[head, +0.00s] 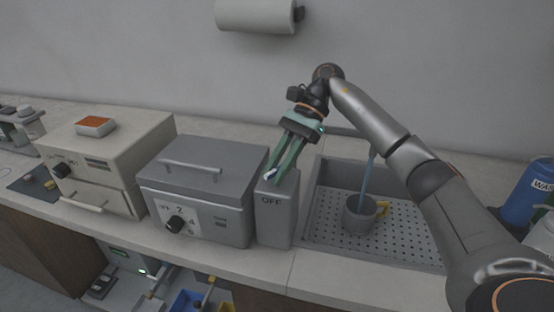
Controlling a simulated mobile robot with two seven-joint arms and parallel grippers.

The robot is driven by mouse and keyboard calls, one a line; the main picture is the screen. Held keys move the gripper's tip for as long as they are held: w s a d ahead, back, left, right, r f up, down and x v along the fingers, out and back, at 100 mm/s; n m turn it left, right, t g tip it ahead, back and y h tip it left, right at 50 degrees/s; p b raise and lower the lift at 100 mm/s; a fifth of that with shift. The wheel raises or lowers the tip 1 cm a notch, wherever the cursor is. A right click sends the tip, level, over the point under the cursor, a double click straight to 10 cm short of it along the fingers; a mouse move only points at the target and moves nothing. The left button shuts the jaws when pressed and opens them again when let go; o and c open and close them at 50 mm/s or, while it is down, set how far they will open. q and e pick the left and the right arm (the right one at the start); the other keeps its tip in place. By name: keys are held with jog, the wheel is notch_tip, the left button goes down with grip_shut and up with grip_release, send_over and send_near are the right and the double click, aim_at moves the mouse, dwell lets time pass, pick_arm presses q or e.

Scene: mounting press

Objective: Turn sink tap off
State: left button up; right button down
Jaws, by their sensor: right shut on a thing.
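A blue stream of water (367,178) falls into a grey mug (358,214) with a yellow handle, which stands on the perforated floor of the sink (314,222). The tap's spout is mostly hidden behind my right arm, and I cannot make out its handle. My right gripper (270,176) has long green fingers that point down and left, shut on a small white-and-blue piece (271,173). Its tips are at the top of a narrow grey box (274,222) marked OFF, left of the sink. I cannot tell whether the piece belongs to the box. My left gripper is out of view.
A grey lidded machine (203,190) with a dial stands close to the left of the OFF box. A beige machine (110,150) with a red-topped tray (95,126) is farther left. A paper roll (255,15) hangs above. A blue bottle (527,193) is at right.

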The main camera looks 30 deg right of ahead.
jog(key=n+g+p, duration=0.1)
jog(key=n+p, duration=0.1)
jog(key=p, duration=0.1)
jog(key=n+g+h+p, duration=0.1)
jog(key=n+g+p, duration=0.1)
jog(key=p, duration=0.1)
jog(key=shift+r+n+p, duration=0.3)
jog(key=shift+r+p, duration=0.1)
jog(key=shift+f+n+g+h+p, duration=0.3)
jog(key=shift+n+g+h+p, duration=0.25)
jog(key=shift+p, duration=0.4)
jog(key=c, duration=0.9)
grip_release()
jog(key=shift+f, duration=0.1)
